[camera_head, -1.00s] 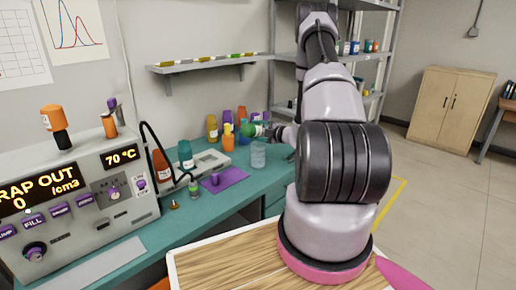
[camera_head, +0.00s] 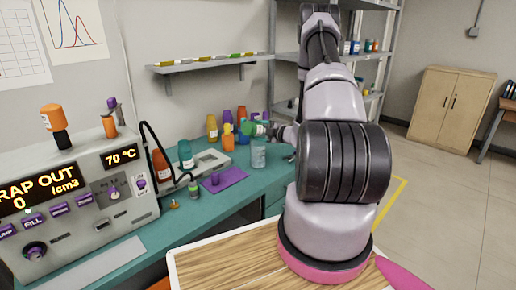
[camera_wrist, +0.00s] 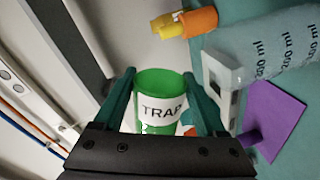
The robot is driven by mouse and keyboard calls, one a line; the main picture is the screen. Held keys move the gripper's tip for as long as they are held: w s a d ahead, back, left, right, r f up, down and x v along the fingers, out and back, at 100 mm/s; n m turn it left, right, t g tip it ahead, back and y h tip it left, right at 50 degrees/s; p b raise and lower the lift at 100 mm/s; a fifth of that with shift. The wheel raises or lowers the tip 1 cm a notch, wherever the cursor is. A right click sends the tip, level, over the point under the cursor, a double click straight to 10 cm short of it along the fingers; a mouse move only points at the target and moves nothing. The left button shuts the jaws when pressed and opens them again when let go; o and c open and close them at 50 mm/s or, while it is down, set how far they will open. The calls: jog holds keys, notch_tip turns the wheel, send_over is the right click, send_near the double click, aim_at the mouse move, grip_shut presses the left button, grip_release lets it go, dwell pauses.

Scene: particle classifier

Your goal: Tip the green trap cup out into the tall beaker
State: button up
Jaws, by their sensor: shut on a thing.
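The green trap cup (camera_wrist: 160,104), with a white TRAP label, is between the fingers of my gripper (camera_wrist: 158,90) in the wrist view. My gripper is shut on it. In the head view the green cup (camera_head: 249,129) is held tilted at the upper rim of the tall beaker (camera_head: 258,156), its mouth toward the left. The beaker is clear with a bluish tint and stands on the teal bench. Its ml marks show on the beaker's wall in the wrist view (camera_wrist: 268,62). I cannot tell whether anything is flowing from the cup.
Orange, yellow and purple bottles (camera_head: 213,128) stand behind the beaker. A purple mat (camera_head: 224,179) lies in front left on the teal bench (camera_head: 232,200). A wall shelf (camera_head: 208,63) hangs above.

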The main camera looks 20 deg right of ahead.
jog(key=shift+w+d+f+m+y, duration=0.1)
jog(key=shift+d+m+y, duration=0.15)
jog(key=shift+m, duration=0.65)
jog(key=shift+w+d+f+m+y, duration=0.15)
jog(key=shift+d+m, duration=0.1)
jog(key=shift+m, duration=0.65)
dwell(1.5)
jog(key=shift+s+r, duration=0.1)
dwell(0.7)
